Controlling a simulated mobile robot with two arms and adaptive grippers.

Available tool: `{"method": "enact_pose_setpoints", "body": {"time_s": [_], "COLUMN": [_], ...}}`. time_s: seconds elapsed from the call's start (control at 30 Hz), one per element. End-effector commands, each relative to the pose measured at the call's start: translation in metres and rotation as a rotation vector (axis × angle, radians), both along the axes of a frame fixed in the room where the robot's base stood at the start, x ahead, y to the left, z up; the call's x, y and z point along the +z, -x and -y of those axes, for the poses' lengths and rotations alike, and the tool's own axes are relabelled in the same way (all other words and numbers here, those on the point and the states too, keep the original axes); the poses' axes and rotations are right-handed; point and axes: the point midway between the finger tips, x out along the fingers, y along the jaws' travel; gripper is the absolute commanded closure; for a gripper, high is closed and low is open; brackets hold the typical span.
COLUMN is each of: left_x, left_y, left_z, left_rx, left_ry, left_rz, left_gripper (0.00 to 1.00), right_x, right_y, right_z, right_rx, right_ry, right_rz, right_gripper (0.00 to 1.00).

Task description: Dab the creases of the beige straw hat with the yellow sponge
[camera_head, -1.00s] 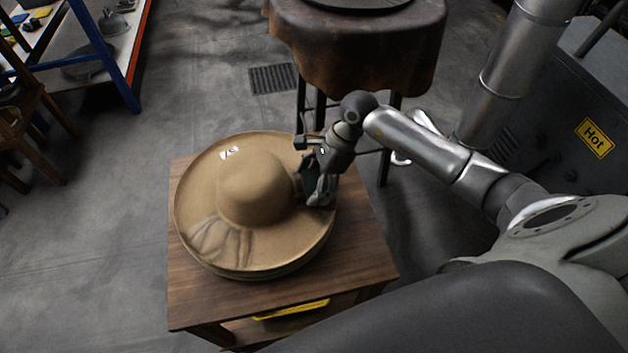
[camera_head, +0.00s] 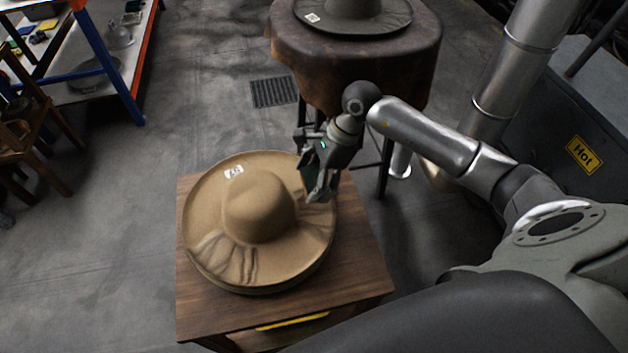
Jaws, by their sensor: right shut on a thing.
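The beige straw hat (camera_head: 258,200) lies brim down on the small wooden table (camera_head: 350,290), with a small white label on the far part of its brim. Creases (camera_head: 228,258) show on its near-left brim, and fainter ones (camera_head: 314,217) on its right. My right gripper (camera_head: 318,196) points down at the hat's right brim edge. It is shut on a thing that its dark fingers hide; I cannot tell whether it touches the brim. I cannot make out the yellow sponge for certain. My left gripper is out of view.
A yellow strip (camera_head: 305,315) shows below the table top. A dark hat (camera_head: 352,12) lies on a round, brown-covered stand (camera_head: 350,60) behind. A machine with a "Hot" sign (camera_head: 581,154) stands at right. The floor left of the table is clear.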

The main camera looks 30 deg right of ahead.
Motion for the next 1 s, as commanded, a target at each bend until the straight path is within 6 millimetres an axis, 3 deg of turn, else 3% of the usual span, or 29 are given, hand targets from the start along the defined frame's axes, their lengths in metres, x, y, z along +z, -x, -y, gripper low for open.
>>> {"method": "enact_pose_setpoints", "body": {"time_s": [0.43, 1.0], "left_x": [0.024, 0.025], "left_y": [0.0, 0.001], "left_z": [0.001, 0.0], "left_rx": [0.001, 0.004], "left_ry": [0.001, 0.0], "left_rz": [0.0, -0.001], "left_gripper": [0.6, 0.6], "right_x": [0.042, 0.045], "right_y": [0.0, 0.0], "right_z": [0.0, 0.0], "right_rx": [0.001, 0.001], "right_ry": [0.0, 0.0], "right_rz": [0.0, 0.0], "right_gripper": [0.44, 0.44]}}
